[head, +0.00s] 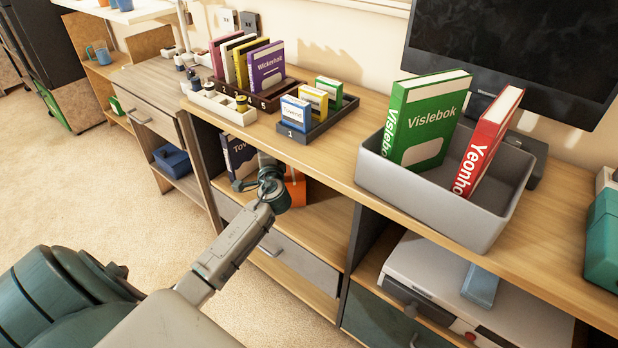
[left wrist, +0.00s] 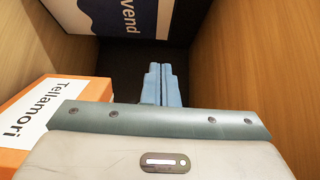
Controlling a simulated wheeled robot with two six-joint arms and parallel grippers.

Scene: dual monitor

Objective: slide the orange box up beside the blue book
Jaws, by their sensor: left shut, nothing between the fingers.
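The orange box (head: 298,188) stands in the open shelf compartment under the counter, partly hidden by my left gripper. In the left wrist view the orange box (left wrist: 60,105) has a white "Tellamori" label and lies left of the fingers. The dark blue book (head: 241,156) stands in the same compartment, further left in the head view. In the left wrist view the blue book (left wrist: 120,18) crosses the top, with a gap between it and the box. My left gripper (left wrist: 157,84) is shut and empty, its fingertips past the box's near part. My right gripper is not in view.
Wooden compartment walls (left wrist: 240,60) rise on both sides in the left wrist view. The counter (head: 350,150) above carries a grey bin (head: 440,208) with two books and a dark tray (head: 320,128) with small boxes. A drawer (head: 290,265) lies below the compartment.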

